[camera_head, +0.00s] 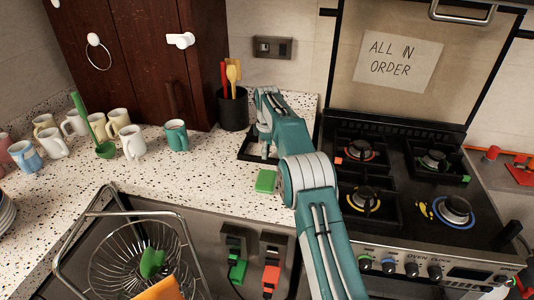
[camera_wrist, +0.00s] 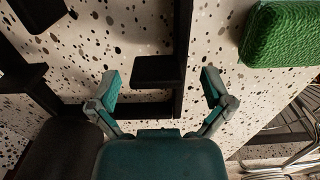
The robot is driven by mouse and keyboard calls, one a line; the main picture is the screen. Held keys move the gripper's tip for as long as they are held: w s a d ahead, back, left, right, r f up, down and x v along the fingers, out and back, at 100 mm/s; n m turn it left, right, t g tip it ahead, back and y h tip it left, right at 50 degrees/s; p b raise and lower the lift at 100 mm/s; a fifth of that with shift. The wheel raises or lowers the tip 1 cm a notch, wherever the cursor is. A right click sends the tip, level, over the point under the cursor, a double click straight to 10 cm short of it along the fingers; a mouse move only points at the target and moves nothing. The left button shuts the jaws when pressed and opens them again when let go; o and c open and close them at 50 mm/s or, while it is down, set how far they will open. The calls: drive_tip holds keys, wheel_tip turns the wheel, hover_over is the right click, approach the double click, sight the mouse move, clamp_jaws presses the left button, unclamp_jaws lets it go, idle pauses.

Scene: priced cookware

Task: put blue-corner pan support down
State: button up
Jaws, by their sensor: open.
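A black square pan support (camera_head: 246,156) lies on the speckled counter, beside the utensil pot and left of the stove. No blue corner shows on it, and my arm hides part of it. In the wrist view its black bars and a tab (camera_wrist: 157,70) lie below my gripper. My gripper (camera_wrist: 161,84) is open, with its two teal fingertips apart on either side of the tab and not closed on it. In the head view my gripper (camera_head: 264,146) is over the support, partly hidden.
The stove (camera_head: 415,225) has black supports on three burners; the front right burner with a blue ring (camera_head: 455,210) is bare. A green sponge (camera_head: 266,181) lies near the counter edge, also in the wrist view (camera_wrist: 281,33). A black utensil pot (camera_head: 233,110) stands behind; mugs stand left.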

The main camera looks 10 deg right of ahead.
wheel_tip(320, 180, up, 6)
drive_tip(key=shift+r, duration=0.15)
drive_tip(key=s+d+r+m+t, duration=0.1)
drive_tip(key=s+r+m+t, duration=0.4)
drive_tip(key=s+r, duration=1.35)
drive_tip(key=s+f+m, duration=0.3)
drive_tip(key=s, duration=0.6)
drive_tip(key=s+f+m, duration=0.2)
drive_tip(key=s+f, duration=0.1)
drive_tip(key=s, duration=0.7)
drive_tip(key=s+f+m, duration=0.3)
drive_tip(key=s, duration=0.6)
drive_tip(key=shift+s+d+m+t, duration=0.2)
drive_tip(key=shift+d+m+t, duration=0.1)
drive_tip(key=shift+d, duration=0.1)
drive_tip(key=shift+d, duration=0.1)
